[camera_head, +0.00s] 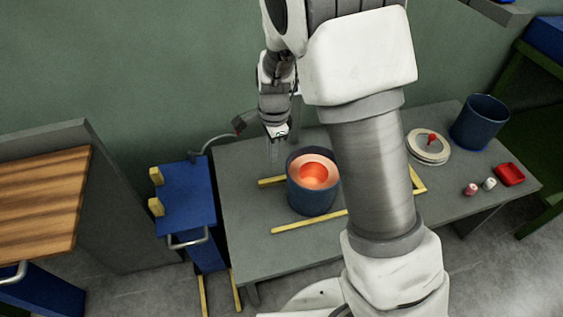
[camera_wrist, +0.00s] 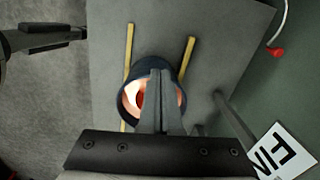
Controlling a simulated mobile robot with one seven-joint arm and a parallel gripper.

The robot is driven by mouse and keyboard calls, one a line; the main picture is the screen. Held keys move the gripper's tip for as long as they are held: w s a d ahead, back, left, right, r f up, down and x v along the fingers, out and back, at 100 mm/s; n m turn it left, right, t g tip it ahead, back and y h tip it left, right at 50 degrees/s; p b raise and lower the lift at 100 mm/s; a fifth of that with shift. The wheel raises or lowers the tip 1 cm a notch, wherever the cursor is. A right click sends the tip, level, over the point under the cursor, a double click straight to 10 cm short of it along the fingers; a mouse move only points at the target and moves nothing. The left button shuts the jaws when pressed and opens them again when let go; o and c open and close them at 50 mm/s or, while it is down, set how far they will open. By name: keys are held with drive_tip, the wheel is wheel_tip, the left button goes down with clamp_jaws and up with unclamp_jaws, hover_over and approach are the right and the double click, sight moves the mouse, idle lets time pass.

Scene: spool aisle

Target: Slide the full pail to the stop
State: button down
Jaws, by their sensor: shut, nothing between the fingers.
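The full pail (camera_head: 298,197) is dark blue with a glowing orange-red filling. It stands upright on the grey table between two yellow strips, the far one (camera_head: 270,182) and the near one (camera_head: 308,222). A yellow cross piece (camera_head: 419,180), which looks like the stop, shows at the right end, partly hidden by my arm. My gripper (camera_head: 274,160) is shut and empty, pointing down at the pail's far left side. In the wrist view my shut fingers (camera_wrist: 157,72) overlap the pail (camera_wrist: 127,104); I cannot tell whether they touch it.
An empty-looking blue pail (camera_head: 479,124), a white disc with a red knob (camera_head: 430,149), two small pots (camera_head: 471,189) and a red tray (camera_head: 509,174) stand on the right. A blue cart (camera_head: 185,205) stands left of the table (camera_head: 245,225). The green wall is behind.

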wheel_tip(320, 180, down, 15)
drive_tip(key=w+d+m+b, duration=0.1)
drive_tip(key=d+b, duration=0.2)
drive_tip(key=b, duration=0.1)
drive_tip(key=shift+w, duration=0.2)
drive_tip(key=shift+f, duration=0.1)
drive_tip(key=w+d, duration=0.3)
drive_tip(key=d, duration=1.2)
drive_tip(key=w+d, duration=0.3)
drive_tip(key=d, duration=1.2)
drive_tip(key=shift+b, duration=0.35)
